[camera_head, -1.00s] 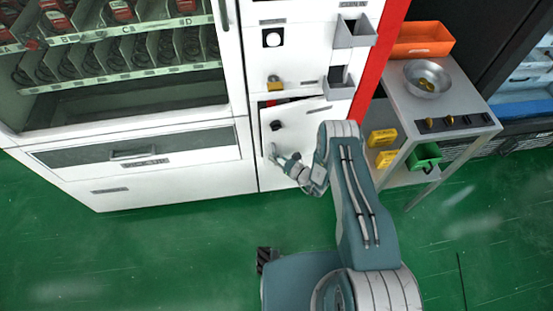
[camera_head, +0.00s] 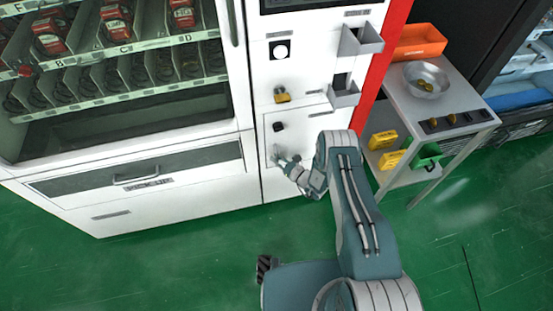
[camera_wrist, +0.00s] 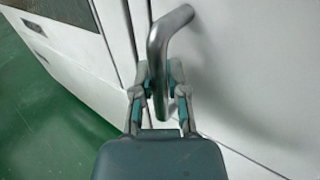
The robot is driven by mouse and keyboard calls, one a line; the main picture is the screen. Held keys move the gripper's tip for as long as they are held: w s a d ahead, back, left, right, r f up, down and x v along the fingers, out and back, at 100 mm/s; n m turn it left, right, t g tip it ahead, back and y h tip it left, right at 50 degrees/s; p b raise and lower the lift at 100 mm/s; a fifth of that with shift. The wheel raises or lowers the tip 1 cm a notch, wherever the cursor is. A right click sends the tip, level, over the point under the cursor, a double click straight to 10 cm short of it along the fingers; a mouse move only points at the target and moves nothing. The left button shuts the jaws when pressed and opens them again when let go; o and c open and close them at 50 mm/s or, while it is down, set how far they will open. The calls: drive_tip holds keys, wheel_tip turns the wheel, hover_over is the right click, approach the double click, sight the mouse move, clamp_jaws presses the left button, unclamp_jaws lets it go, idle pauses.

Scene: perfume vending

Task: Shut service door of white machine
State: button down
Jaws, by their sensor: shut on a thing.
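The white machine (camera_head: 290,63) stands ahead, with its service door (camera_head: 305,122) low on its right part. The door looks flush with the machine front, with only a thin seam along its top edge. A black round knob (camera_head: 278,127) sits on the door's upper left. My gripper (camera_head: 278,154) is at the door's left side. In the wrist view, my gripper (camera_wrist: 160,74) is shut on the bent grey metal handle (camera_wrist: 168,32) of the door, a finger on each side.
Grey trays (camera_head: 362,42) jut out higher up. A side table (camera_head: 462,108) with a metal bowl (camera_head: 426,79) and an orange bin (camera_head: 418,42) stands to the right. The green floor (camera_head: 180,260) in front is clear.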

drive_tip(key=c, duration=0.6)
unclamp_jaws()
drive_tip(key=shift+w+d, duration=0.1)
drive_tip(key=shift+w, duration=0.2)
drive_tip(key=shift+c, duration=0.2)
drive_tip(key=v, duration=1.2)
